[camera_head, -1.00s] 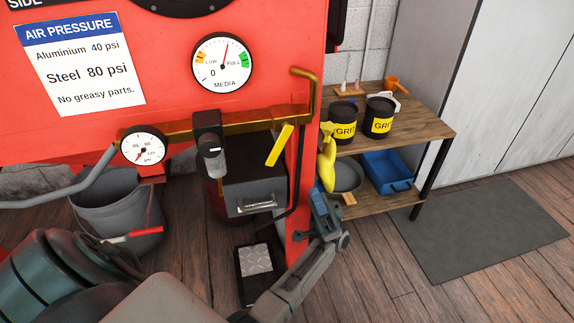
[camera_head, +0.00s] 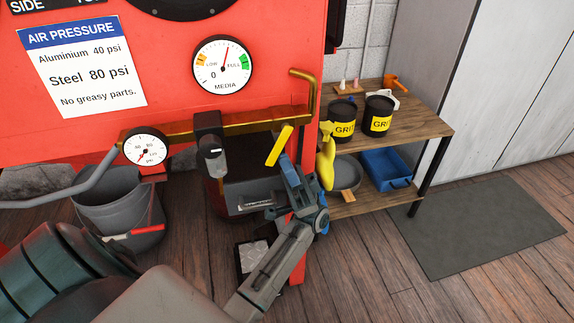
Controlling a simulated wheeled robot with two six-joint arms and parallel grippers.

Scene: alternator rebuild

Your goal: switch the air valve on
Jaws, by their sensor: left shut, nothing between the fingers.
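The air valve's yellow lever (camera_head: 279,146) slants down to the left from the brass pipe (camera_head: 250,124) on the front of the red cabinet. The pressure gauge (camera_head: 145,150) sits at the pipe's left end, its red needle pointing to the lower left. My left gripper (camera_head: 285,162) is shut and empty. Its tips point up, just below and right of the lever's lower end; I cannot tell whether they touch it. My right gripper is not in view.
A black regulator (camera_head: 208,130) hangs on the pipe left of the lever. A wooden shelf (camera_head: 425,132) holds grit cans. A foot pedal (camera_head: 253,256) and a grey bucket (camera_head: 105,200) are below.

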